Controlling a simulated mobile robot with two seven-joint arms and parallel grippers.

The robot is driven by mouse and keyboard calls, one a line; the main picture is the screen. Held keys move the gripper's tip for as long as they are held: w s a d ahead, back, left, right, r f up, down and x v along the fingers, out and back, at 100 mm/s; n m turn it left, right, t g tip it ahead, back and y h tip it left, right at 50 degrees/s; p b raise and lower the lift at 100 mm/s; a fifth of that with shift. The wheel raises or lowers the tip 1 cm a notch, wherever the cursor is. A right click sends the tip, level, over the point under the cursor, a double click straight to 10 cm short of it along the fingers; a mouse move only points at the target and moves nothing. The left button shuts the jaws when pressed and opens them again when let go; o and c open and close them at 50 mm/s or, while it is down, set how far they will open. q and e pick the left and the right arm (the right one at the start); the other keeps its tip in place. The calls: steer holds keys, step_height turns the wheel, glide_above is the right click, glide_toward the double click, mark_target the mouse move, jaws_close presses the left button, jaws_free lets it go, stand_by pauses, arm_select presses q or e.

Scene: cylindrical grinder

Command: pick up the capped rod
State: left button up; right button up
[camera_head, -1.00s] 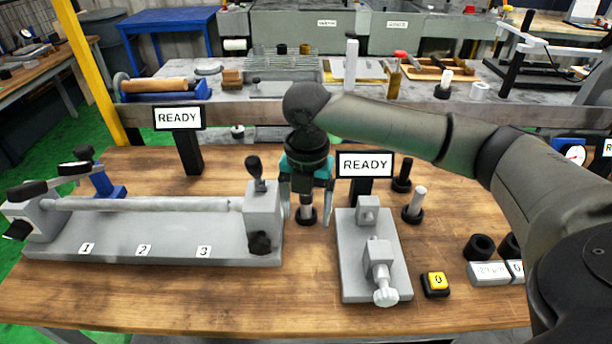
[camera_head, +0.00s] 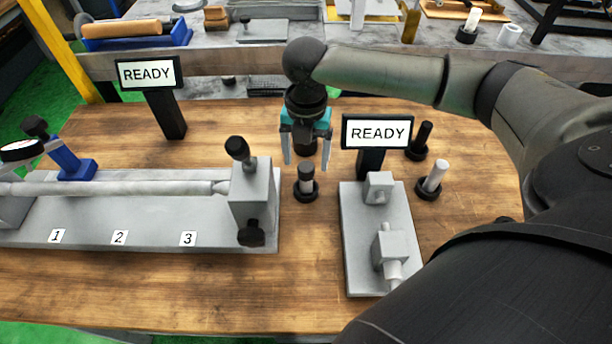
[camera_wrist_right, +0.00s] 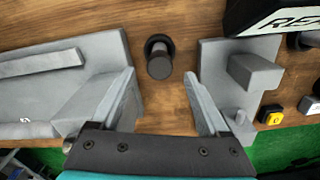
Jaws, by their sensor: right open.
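The capped rod (camera_head: 306,177) is short and pale with a dark cap, and stands upright in a round black holder on the wooden table. In the right wrist view its dark cap (camera_wrist_right: 160,66) shows beyond my fingertips, roughly centred between them. My right gripper (camera_head: 306,164) points down with its two grey fingers apart and empty. In the head view the fingertips are just above the rod's cap; I see no contact. My left gripper is in neither current view.
A grey fixture with a long bar (camera_head: 120,215) stands left of the rod, and a smaller grey fixture (camera_head: 362,250) right of it. Two READY signs (camera_head: 147,74) (camera_head: 377,132) stand behind. A white rod (camera_head: 436,176) and a black rod (camera_head: 424,134) stand in holders at right.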

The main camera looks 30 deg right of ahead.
mark_target(306, 178)
step_height(306, 178, down, 8)
steer(key=shift+w+d+r+b, duration=0.1)
steer(key=shift+w+b, duration=0.05)
steer(key=shift+b, duration=0.7)
steer(key=shift+r, duration=0.1)
jaws_close()
stand_by(0.9)
